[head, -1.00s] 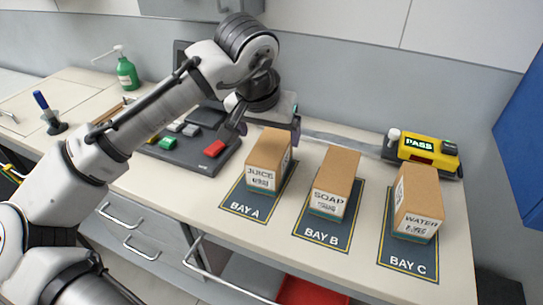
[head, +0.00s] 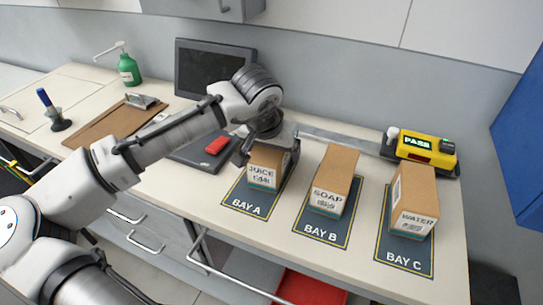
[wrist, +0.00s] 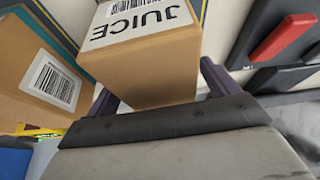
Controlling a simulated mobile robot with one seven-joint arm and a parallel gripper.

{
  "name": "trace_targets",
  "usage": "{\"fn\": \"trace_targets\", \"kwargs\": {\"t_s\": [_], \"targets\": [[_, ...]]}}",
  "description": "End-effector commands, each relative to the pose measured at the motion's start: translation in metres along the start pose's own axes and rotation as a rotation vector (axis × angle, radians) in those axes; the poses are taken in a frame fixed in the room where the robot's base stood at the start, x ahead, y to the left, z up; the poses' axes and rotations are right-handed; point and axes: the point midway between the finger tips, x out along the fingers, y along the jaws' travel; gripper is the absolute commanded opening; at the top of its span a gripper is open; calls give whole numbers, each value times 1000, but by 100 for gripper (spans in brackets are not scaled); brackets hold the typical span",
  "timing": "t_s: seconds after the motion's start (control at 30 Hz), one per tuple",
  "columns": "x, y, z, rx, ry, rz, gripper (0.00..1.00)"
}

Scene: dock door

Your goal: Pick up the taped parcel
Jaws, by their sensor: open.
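A brown box labelled JUICE (head: 264,180) stands on the BAY A mat (head: 247,205). My gripper (head: 266,156) is open over it, partly hiding its top. In the wrist view, the JUICE box (wrist: 150,65) lies between the two fingers of my gripper (wrist: 158,84); I cannot tell whether either touches it. A SOAP box (head: 335,180) stands on the BAY B mat (head: 322,230) and a WATER box (head: 414,200) on the BAY C mat (head: 404,256). Teal bands show low on the boxes; which one is the taped parcel is not clear.
A yellow device reading PASS (head: 425,148) stands behind BAY C. A dark screen (head: 215,70), a clipboard (head: 115,120) and a green pump bottle (head: 128,70) are at the left. A red bin (head: 310,287) sits below the counter. A blue cabinet (head: 520,140) is at the right.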

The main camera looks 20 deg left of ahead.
Motion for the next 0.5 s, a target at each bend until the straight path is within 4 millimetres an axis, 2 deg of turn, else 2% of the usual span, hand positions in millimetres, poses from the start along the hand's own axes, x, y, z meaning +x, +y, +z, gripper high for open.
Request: {"fn": "trace_targets", "kwargs": {"t_s": [0.5], "targets": [[4,0,2,0,0,1,87]]}}
